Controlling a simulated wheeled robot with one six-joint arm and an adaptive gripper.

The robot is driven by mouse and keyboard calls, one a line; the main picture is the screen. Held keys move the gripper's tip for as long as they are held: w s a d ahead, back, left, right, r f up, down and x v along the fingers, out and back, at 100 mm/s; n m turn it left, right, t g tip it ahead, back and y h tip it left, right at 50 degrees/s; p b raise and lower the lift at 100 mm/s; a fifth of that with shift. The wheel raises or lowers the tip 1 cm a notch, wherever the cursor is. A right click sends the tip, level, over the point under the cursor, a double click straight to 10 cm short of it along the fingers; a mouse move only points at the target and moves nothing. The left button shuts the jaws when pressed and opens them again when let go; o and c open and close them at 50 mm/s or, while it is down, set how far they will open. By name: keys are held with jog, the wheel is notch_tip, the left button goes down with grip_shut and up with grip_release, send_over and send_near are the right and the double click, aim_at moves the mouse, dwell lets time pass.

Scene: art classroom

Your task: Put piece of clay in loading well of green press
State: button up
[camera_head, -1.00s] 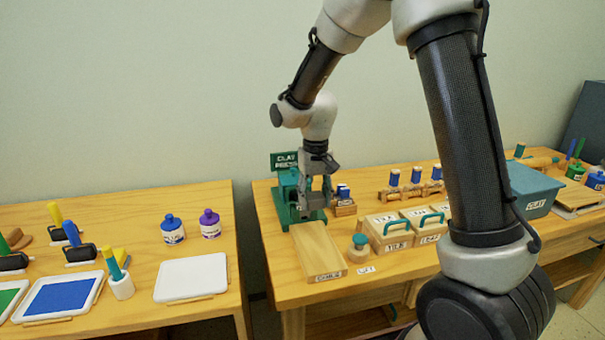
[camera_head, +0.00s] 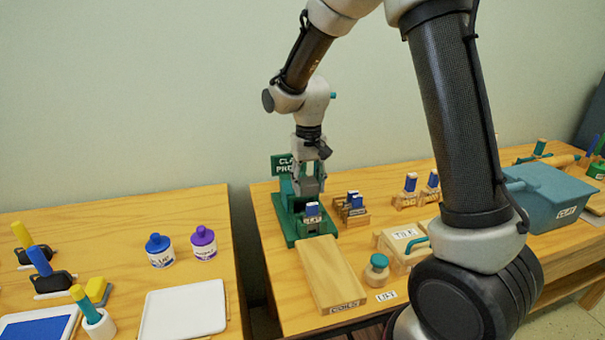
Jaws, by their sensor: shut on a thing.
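The green press (camera_head: 287,212) stands at the left end of the right table, with its sign (camera_head: 282,164) behind it, partly covered by my gripper. My gripper (camera_head: 309,194) points down at the press, over its front part. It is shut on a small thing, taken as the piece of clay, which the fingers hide. The loading well is also hidden, so I cannot tell whether the clay is in it. A blue-topped labelled block (camera_head: 312,212) sits at the front of the press, just below my fingertips.
A wooden board labelled coils (camera_head: 331,275) lies before the press. A rack with blue-topped blocks (camera_head: 352,208) stands close on its right. A teal-topped knob (camera_head: 377,268), a wooden box (camera_head: 400,242) and a teal clay bin (camera_head: 550,197) are farther right. A gap separates the left table (camera_head: 120,240).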

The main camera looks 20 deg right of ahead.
jog(key=shift+w, duration=0.45)
jog(key=shift+f, duration=4.9)
jog(key=shift+s, duration=0.2)
jog(key=o, duration=1.2)
jog(key=shift+r, duration=0.15)
jog(key=shift+r, duration=3.9)
